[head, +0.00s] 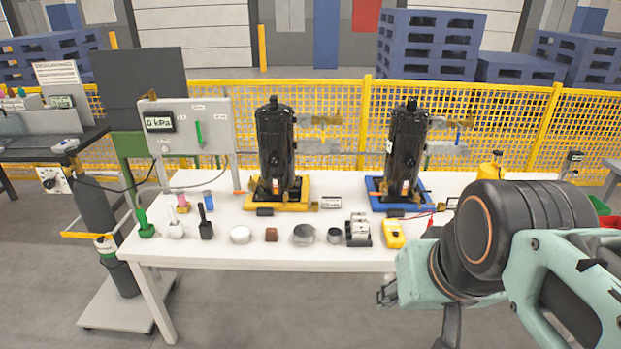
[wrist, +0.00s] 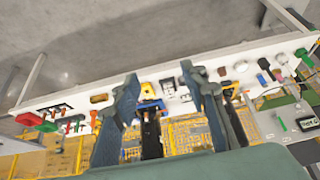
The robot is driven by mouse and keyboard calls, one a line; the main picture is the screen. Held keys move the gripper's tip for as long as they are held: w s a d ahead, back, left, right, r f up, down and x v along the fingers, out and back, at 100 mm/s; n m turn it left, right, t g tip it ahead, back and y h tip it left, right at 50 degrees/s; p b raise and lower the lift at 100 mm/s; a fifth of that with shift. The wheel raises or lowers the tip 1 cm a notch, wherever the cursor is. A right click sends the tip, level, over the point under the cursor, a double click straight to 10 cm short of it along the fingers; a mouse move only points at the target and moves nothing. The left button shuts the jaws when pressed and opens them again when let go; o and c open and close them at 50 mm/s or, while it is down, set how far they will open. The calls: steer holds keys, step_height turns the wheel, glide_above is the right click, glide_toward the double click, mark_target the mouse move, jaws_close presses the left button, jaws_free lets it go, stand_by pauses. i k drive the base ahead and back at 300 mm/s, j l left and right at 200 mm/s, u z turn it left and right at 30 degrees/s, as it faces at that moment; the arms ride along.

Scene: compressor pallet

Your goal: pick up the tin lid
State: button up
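Several round metal items stand in the front row on the white table (head: 205,256). They are a pale, low disc-like item (head: 240,235), a wider grey tin-like item (head: 303,236) and a smaller grey round item (head: 334,236). I cannot tell for sure which is the tin lid. The pale disc also shows in the wrist view (wrist: 241,66). My gripper (head: 386,292) is low in front of the table's front edge, right of these items and apart from them. In the wrist view my gripper (wrist: 158,78) has its two fingers spread, with nothing held between them.
Two black compressors (head: 275,150) (head: 407,155) stand behind the row on yellow and blue bases. A brown block (head: 271,235) sits between the pale disc and wider tin. A metal part (head: 358,231) and yellow meter (head: 393,234) stand right of the smaller round item.

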mark_target(301, 232)
steer(key=i+j, duration=0.25)
steer(key=i, duration=0.25)
steer(key=i+j, duration=0.2)
steer(key=i, duration=0.25)
